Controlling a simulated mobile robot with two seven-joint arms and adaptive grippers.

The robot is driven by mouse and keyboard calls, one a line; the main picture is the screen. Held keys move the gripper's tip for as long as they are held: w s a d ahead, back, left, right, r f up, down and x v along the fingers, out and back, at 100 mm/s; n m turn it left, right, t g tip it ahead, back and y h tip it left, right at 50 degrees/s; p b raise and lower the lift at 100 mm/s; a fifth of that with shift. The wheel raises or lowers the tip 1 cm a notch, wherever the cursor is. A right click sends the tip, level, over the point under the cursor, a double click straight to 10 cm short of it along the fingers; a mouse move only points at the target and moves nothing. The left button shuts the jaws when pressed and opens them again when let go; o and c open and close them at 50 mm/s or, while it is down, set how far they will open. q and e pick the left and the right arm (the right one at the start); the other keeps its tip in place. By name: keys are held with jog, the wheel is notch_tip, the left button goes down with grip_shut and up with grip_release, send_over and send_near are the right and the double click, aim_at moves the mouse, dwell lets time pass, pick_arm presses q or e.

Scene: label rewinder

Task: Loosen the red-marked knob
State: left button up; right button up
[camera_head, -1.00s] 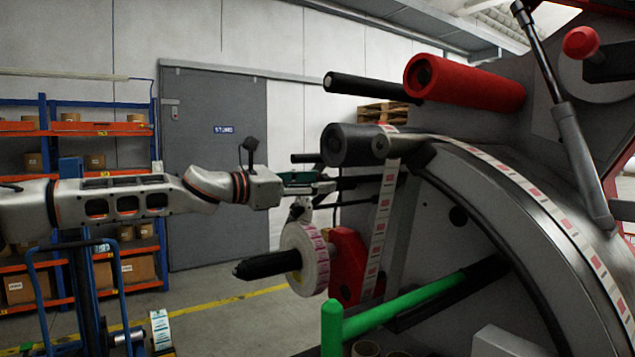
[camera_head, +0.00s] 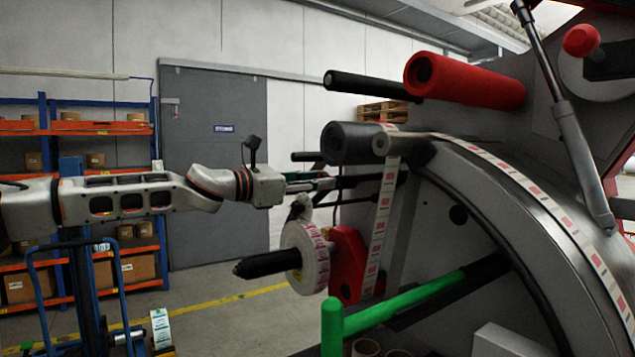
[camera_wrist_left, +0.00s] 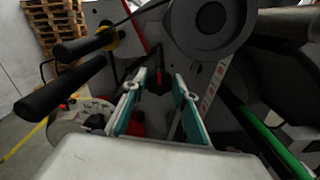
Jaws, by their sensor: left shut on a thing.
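The red-marked knob (camera_wrist_left: 158,82) is small and black with a red mark. It shows in the left wrist view between the two fingertips of my left gripper (camera_wrist_left: 160,78). The gripper is shut on it, with one green-edged finger on either side. In the head view my left gripper (camera_head: 318,184) reaches in from the left to the machine, above the label roll (camera_head: 308,257). The knob cannot be made out there. My right gripper is not in view.
A dark grey roller (camera_head: 350,144) sits just above the gripper, and a red bracket (camera_head: 347,262) below it. The label web (camera_head: 381,220) runs down to the right. Two black bars (camera_wrist_left: 62,88) stick out at the left in the wrist view. A green bar (camera_head: 400,304) crosses lower down.

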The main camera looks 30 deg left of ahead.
pick_arm(q)
jog(key=shift+n, duration=0.3)
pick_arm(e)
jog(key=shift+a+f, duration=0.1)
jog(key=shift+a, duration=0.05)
pick_arm(q)
jog(key=shift+w+a+f+n+b, duration=0.1)
jog(key=shift+n+b, duration=1.2)
jog(key=shift+n, duration=2.45)
jog(key=shift+a+f+n+b, duration=0.1)
jog(key=shift+n+b, duration=1.2)
jog(key=shift+n, duration=2.45)
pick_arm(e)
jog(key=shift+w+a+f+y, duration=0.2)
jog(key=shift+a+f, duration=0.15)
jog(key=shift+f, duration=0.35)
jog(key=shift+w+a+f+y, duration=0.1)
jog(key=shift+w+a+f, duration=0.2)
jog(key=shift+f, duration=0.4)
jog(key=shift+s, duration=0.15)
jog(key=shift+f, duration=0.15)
pick_arm(q)
jog(key=o, duration=1.1)
jog(key=shift+r, duration=0.1)
